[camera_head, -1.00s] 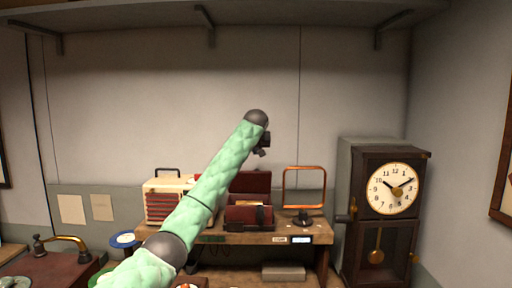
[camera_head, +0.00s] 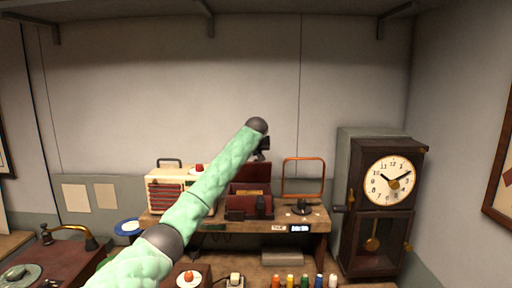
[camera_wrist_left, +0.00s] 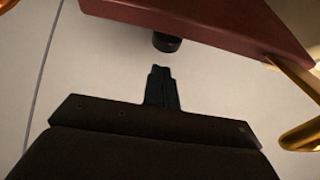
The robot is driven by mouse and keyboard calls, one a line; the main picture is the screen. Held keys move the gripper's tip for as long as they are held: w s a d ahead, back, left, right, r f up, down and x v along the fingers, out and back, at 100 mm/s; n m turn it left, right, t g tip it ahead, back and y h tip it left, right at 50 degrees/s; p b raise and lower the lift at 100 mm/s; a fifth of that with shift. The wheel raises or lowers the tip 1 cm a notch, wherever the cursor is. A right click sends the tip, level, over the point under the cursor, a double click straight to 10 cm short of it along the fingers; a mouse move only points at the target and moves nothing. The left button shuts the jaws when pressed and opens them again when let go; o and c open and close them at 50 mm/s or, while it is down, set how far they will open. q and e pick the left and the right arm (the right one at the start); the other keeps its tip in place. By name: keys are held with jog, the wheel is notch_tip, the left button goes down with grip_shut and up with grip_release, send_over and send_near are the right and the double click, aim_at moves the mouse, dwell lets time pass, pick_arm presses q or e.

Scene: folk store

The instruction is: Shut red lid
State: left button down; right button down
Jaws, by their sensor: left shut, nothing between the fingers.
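The red lid (camera_head: 258,172) stands raised at the back of an open red box (camera_head: 237,203) on the wooden desk. My left arm crosses in front of the box's left part. My left gripper (camera_head: 262,153) is small and dark in the head view, just above the lid's top edge there. In the left wrist view its fingers (camera_wrist_left: 161,85) are shut and empty. They point at a black knob (camera_wrist_left: 166,43) under the edge of the red lid (camera_wrist_left: 225,18), with a small gap between. My right gripper is out of view.
A cream radio (camera_head: 165,190) stands left of the box, partly behind my arm. A copper frame (camera_head: 304,176) and a tall clock (camera_head: 388,190) stand to the right. Several coloured bottles (camera_head: 304,281) line the front. Brass parts (camera_wrist_left: 295,75) flank the lid in the wrist view.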

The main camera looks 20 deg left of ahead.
aim_at(250, 170)
pick_arm(q)
jog(key=shift+s+d+f+p, duration=0.15)
jog(key=shift+s+f+p, duration=0.1)
jog(key=shift+s+p, duration=0.25)
jog(key=shift+s+d+f, duration=0.15)
jog(key=shift+s+f, duration=0.1)
jog(key=shift+s, duration=0.1)
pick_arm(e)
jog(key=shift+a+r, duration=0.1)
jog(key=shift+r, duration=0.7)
pick_arm(q)
jog(key=shift+f, duration=0.15)
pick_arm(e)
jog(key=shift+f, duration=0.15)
pick_arm(q)
jog(key=shift+s+f+t+b, duration=0.15)
jog(key=shift+t+b, duration=0.15)
jog(key=shift+b, duration=0.25)
jog(key=shift+d+r, duration=0.15)
jog(key=shift+r, duration=0.1)
jog(key=shift+s+b, duration=0.1)
jog(key=shift+b, duration=0.2)
jog(key=shift+a+f+t, duration=0.1)
jog(key=shift+a+t, duration=0.1)
jog(key=shift+t, duration=0.1)
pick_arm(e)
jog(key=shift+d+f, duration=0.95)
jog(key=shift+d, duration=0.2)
